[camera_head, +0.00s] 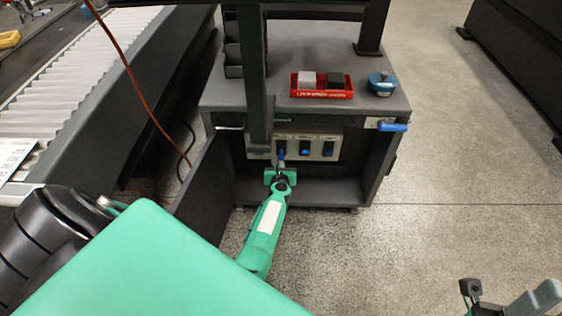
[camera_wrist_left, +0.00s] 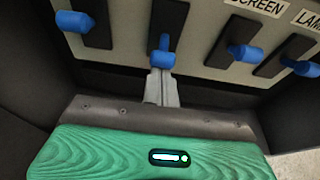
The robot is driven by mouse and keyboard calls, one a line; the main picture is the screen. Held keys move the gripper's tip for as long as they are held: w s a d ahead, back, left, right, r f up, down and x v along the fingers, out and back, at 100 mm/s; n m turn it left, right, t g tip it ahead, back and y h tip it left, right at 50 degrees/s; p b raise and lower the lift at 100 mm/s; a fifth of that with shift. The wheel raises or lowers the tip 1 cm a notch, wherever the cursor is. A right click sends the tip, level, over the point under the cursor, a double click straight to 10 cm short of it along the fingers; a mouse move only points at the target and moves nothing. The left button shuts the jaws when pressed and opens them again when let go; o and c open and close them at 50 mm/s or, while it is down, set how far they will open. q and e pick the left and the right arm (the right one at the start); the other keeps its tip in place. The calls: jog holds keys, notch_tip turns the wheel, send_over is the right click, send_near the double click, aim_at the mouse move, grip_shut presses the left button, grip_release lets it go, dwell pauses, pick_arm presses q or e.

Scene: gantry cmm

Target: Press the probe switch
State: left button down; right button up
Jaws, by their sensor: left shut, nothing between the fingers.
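A pale switch panel (camera_head: 310,148) sits inside the open cabinet under the bench. In the left wrist view it carries several blue rocker levers on dark plates: a far-left lever (camera_wrist_left: 75,20), a second lever (camera_wrist_left: 163,50), a third lever (camera_wrist_left: 245,52) and a right lever (camera_wrist_left: 302,68). The labels SCREEN and a cut-off LAM... show at the right; no PROBE label is readable. My left gripper (camera_wrist_left: 161,80) is shut and empty, its tips just below the second lever; I cannot tell if they touch. It also shows in the head view (camera_head: 280,172).
A dark upright column (camera_head: 257,80) hides the panel's left part in the head view. The open cabinet door (camera_head: 205,185) stands left of my forearm. On the bench (camera_head: 240,97) are a red tray (camera_head: 322,95) with two blocks and a blue round object (camera_head: 382,82).

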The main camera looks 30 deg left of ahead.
aim_at(281, 158)
jog(key=w+a+f+m+g+h+p, duration=0.1)
jog(key=w+a+f+g+h+p, duration=0.1)
jog(key=w+a+f+g, duration=0.25)
jog(key=w+a+f+m+g+h+p, duration=0.1)
jog(key=w+f+g+p, duration=0.15)
jog(key=f+g, duration=0.45)
jog(key=s+a+f+g+h+p, duration=0.1)
jog(key=s+a+f+g+p, duration=0.2)
jog(key=f+g, duration=0.7)
pick_arm(q)
jog(key=shift+s+r+g+h+p, duration=0.1)
jog(key=shift+r+g+h+p, duration=0.65)
jog(key=shift+g, duration=0.35)
pick_arm(e)
jog(key=s+d+f+n+h, duration=0.1)
jog(key=d+f+h, duration=0.1)
jog(key=d+f, duration=0.2)
jog(key=shift+s+f+g, duration=0.15)
jog(key=shift+f+g, duration=0.1)
jog(key=shift+g, duration=0.1)
pick_arm(q)
jog(key=shift+r, duration=0.15)
pick_arm(e)
jog(key=shift+r, duration=0.1)
pick_arm(q)
jog(key=shift+r+p, duration=0.7)
jog(key=shift+p, duration=0.05)
pick_arm(e)
jog(key=shift+r, duration=0.65)
